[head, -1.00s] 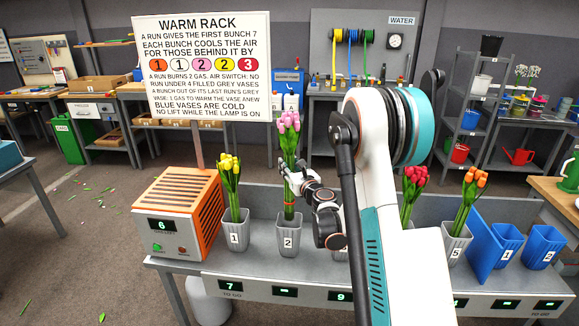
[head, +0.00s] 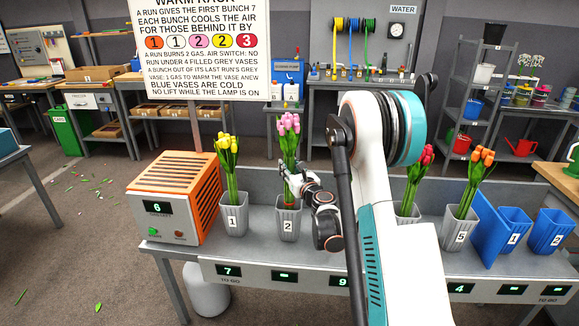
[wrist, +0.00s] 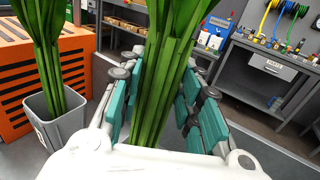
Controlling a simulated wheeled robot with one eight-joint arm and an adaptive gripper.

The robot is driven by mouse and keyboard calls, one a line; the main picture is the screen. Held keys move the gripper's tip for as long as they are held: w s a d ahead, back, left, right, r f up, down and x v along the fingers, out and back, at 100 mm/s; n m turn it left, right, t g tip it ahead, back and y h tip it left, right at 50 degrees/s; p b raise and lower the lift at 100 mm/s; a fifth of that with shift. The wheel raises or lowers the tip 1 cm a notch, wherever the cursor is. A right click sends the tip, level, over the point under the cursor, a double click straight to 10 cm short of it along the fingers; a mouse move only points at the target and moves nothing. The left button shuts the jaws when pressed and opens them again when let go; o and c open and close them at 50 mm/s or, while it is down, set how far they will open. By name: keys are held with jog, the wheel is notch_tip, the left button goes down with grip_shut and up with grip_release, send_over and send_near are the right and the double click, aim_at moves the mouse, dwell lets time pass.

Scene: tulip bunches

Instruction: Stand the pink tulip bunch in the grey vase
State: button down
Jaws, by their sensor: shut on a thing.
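The pink tulip bunch (head: 289,150) stands upright at the grey vase (head: 288,226) labelled 2, with its lower stems inside the vase's rim. Whether they touch the bottom is hidden. My gripper (head: 291,184) is shut on the stems above the rim. In the wrist view, the green stems (wrist: 168,85) run between the teal pads of my gripper (wrist: 168,105); the blossoms are out of that picture.
A yellow bunch (head: 229,152) stands in grey vase 1 (head: 234,222), close left, beside the orange heater (head: 176,200). Red tulips (head: 418,165) and orange tulips (head: 480,162) stand in grey vases at right. Two blue vases (head: 512,235) look empty. My arm hides the rack's middle.

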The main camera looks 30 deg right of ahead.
notch_tip(320, 180, down, 7)
dwell(0.7)
jog(key=shift+f, duration=0.6)
jog(key=shift+c, duration=2.2)
grip_release()
